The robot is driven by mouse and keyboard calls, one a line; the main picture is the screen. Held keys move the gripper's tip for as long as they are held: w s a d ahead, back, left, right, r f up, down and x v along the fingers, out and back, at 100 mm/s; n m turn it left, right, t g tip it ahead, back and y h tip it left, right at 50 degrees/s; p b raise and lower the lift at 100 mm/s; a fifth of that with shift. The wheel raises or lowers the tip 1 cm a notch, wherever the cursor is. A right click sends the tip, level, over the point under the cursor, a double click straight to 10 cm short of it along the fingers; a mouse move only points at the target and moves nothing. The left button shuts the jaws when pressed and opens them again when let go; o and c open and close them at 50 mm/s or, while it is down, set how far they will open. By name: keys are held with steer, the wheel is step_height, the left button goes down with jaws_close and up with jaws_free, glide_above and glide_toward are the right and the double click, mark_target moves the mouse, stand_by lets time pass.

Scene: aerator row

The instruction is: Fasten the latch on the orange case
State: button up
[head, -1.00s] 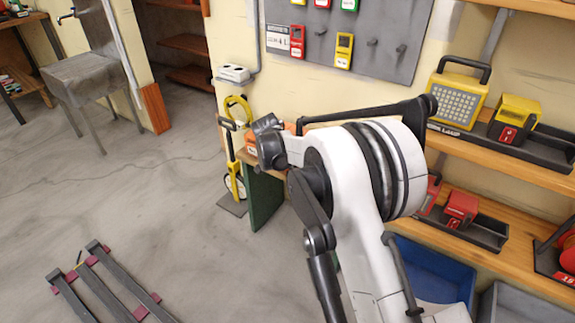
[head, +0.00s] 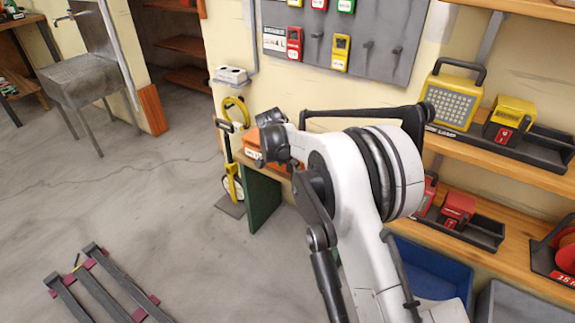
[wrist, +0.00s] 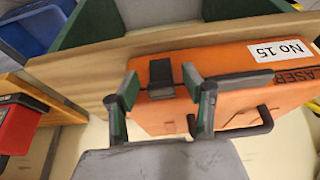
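The orange case (wrist: 232,78) lies on a wooden bench in the wrist view, with a "No 15" label and a dark handle on its near side. Its black latch (wrist: 161,72) sits at the case's edge near the left end. I cannot tell whether the latch is fully closed. My gripper (wrist: 160,80) is open, with one finger on each side of the latch and gaps visible between them. In the head view the case (head: 250,140) shows only in part behind my arm, and the latch is hidden.
The wooden bench edge (wrist: 75,72) runs along the case, with a green panel (head: 264,196) below it. A yellow wheeled tool (head: 232,160) stands left of the bench. Shelves with lamps and trays are at right.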

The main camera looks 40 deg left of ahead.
steer(key=v, duration=1.2)
stand_by(0.5)
